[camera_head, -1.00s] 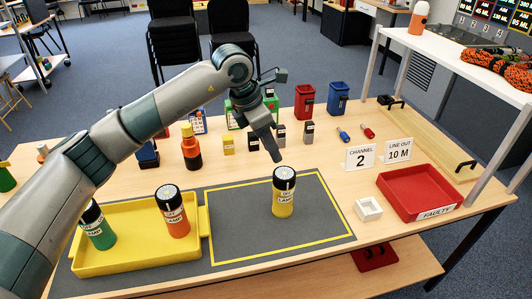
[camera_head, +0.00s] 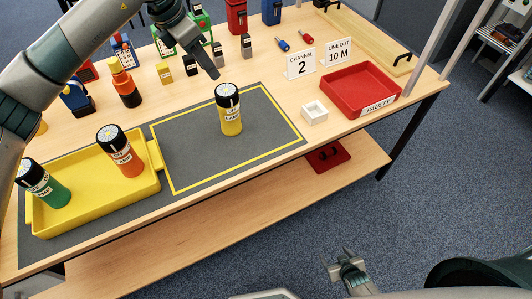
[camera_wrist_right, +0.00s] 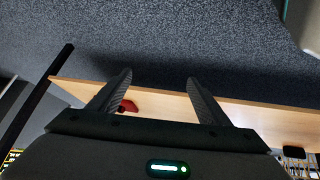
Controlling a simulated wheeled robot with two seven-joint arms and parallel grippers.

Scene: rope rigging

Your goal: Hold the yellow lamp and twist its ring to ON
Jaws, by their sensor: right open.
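The yellow lamp (camera_head: 231,122) stands upright on the grey mat, inside the yellow outline, in the head view. It has a black ring (camera_head: 228,97) around its top and a white label that seems to read OFF LAMP. My left gripper (camera_head: 212,72) points down just behind and above the lamp, apart from it in the picture; its finger gap is not clear. My right gripper (camera_head: 345,262) is open and empty, low in the head view, well in front of the table. The right wrist view shows its two fingers spread (camera_wrist_right: 160,92) with nothing between them.
A yellow tray (camera_head: 95,212) at left holds an orange lamp (camera_head: 126,160) and a green lamp (camera_head: 53,190). A white square holder (camera_head: 314,113) and a red FAULTY tray (camera_head: 345,80) lie right of the mat. A lower shelf (camera_head: 235,205) juts out below the tabletop.

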